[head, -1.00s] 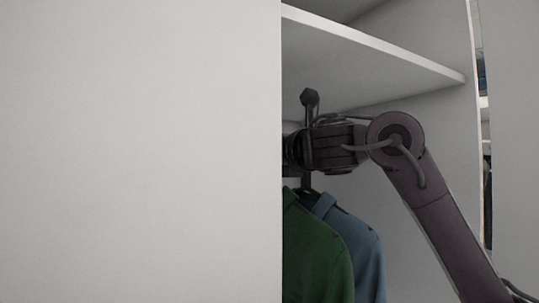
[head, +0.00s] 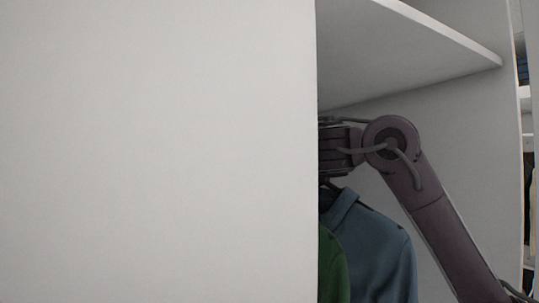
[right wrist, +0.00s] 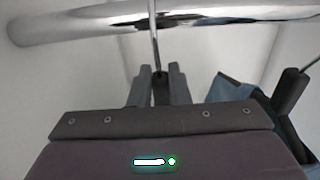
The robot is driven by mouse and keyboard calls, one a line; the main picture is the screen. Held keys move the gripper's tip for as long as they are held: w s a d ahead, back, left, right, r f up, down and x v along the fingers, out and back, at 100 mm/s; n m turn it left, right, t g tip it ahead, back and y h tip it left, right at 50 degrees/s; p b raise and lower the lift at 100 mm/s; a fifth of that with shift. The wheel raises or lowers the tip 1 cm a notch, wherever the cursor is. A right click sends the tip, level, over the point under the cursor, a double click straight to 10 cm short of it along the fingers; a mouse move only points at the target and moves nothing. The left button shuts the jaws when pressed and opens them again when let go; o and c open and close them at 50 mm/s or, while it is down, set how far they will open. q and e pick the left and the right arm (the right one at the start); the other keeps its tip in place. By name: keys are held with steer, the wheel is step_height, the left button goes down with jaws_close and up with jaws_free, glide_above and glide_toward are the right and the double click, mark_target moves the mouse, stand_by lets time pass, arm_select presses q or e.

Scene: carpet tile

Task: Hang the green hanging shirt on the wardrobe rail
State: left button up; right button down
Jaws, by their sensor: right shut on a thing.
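The green shirt (head: 332,270) hangs inside the wardrobe in the head view, mostly hidden behind the large white panel (head: 160,150). My right gripper shows in the right wrist view (right wrist: 158,78), with its fingers shut on the dark neck of a hanger. The hanger's metal hook (right wrist: 154,42) runs up from the fingers to the shiny wardrobe rail (right wrist: 90,24). Its top is cut off by the frame, so I cannot tell whether it rests on the rail. In the head view the panel hides this gripper. My left gripper is not in view.
A blue shirt (head: 375,250) hangs just right of the green one; its cloth (right wrist: 236,90) and dark hanger (right wrist: 292,92) are right of the gripper in the wrist view. A white shelf (head: 450,42) is above my right arm. The wardrobe's side wall (head: 475,150) stands to the right.

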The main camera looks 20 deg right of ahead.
steer(key=shift+s, duration=0.2)
steer(key=shift+w, duration=0.1)
steer(key=c, duration=1.6)
jaws_free()
steer(key=shift+w+f, duration=0.1)
steer(key=o, duration=0.3)
steer(key=shift+s+f+b, duration=0.15)
steer(key=shift+s+b, duration=0.4)
steer(key=shift+s, duration=0.05)
steer(key=s+b, duration=0.1)
steer(key=s, duration=0.1)
steer(key=s+b, duration=0.1)
steer(key=s, duration=0.1)
steer(key=s+d+b, duration=0.1)
steer(key=s, duration=0.2)
steer(key=shift+r, duration=0.2)
